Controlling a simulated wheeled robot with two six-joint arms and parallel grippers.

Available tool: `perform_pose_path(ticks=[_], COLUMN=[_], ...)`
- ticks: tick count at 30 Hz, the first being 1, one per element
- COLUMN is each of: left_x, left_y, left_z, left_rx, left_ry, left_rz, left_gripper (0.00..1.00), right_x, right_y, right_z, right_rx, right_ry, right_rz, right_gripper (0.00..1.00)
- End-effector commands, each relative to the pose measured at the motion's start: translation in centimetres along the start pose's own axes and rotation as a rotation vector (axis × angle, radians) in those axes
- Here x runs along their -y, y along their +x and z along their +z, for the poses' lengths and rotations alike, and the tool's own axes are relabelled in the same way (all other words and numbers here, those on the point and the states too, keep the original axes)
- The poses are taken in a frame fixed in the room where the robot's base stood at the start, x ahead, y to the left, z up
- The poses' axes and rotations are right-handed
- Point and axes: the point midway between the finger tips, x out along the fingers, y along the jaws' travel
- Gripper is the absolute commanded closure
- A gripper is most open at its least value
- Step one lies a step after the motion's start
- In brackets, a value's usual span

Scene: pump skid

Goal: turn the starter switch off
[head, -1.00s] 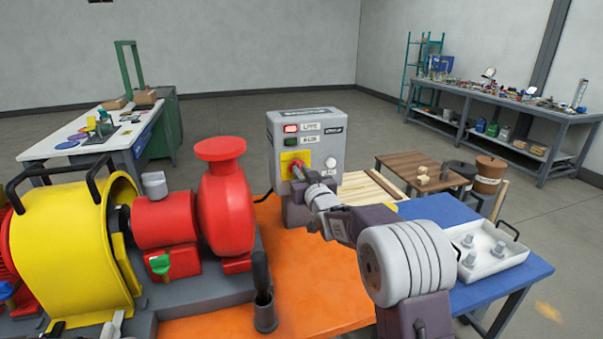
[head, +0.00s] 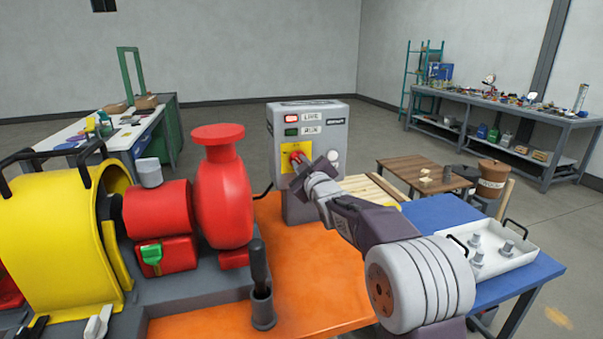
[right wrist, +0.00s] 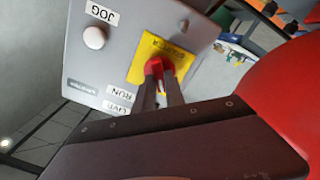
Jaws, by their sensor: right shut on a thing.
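The grey starter box (head: 309,118) stands at the back of the orange bench top. Its front carries a yellow plate (head: 286,161) with a red switch knob (head: 296,158). The plate (right wrist: 147,49) and knob (right wrist: 153,66) also show in the right wrist view. My right gripper (right wrist: 160,76) is shut on the knob, with a finger on each side of it. In the head view my right gripper (head: 305,165) partly hides the knob, so its exact angle is hard to read. The LIVE lamp (head: 291,118) looks bright red; the RUN lamp (head: 291,132) looks dark green. My left gripper is out of view.
A red pump (head: 226,200) and a yellow guard (head: 60,240) stand left of the box. A dark upright handle (head: 259,265) rises from the bench in front. A white tray (head: 520,262) with metal parts sits on the blue surface at right.

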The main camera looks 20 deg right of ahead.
Motion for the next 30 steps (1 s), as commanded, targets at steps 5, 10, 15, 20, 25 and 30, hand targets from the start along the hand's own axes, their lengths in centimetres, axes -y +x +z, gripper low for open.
perform_pose_path(ticks=[5, 10, 15, 20, 25, 30], left_x=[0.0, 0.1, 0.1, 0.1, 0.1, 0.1], left_y=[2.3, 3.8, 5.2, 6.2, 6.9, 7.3], left_z=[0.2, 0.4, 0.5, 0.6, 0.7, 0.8], left_rx=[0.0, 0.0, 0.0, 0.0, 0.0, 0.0], left_ry=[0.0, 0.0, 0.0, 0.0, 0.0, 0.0], left_rz=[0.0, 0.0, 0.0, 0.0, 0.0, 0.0], left_gripper=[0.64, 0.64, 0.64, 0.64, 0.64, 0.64], right_x=[0.4, 0.5, 0.5, 0.5, 0.5, 0.5], right_y=[0.0, 0.0, 0.0, 0.0, 0.0, 0.0], right_z=[0.4, 0.4, 0.4, 0.4, 0.4, 0.3], right_rx=[-0.001, -0.001, 0.0, 0.0, 0.001, 0.001], right_ry=[-0.167, -0.329, -0.488, -0.623, -0.742, -0.83], right_rz=[0.001, 0.001, 0.0, 0.0, 0.0, 0.0], right_gripper=[1.0, 1.0, 1.0, 1.0, 1.0, 1.0])
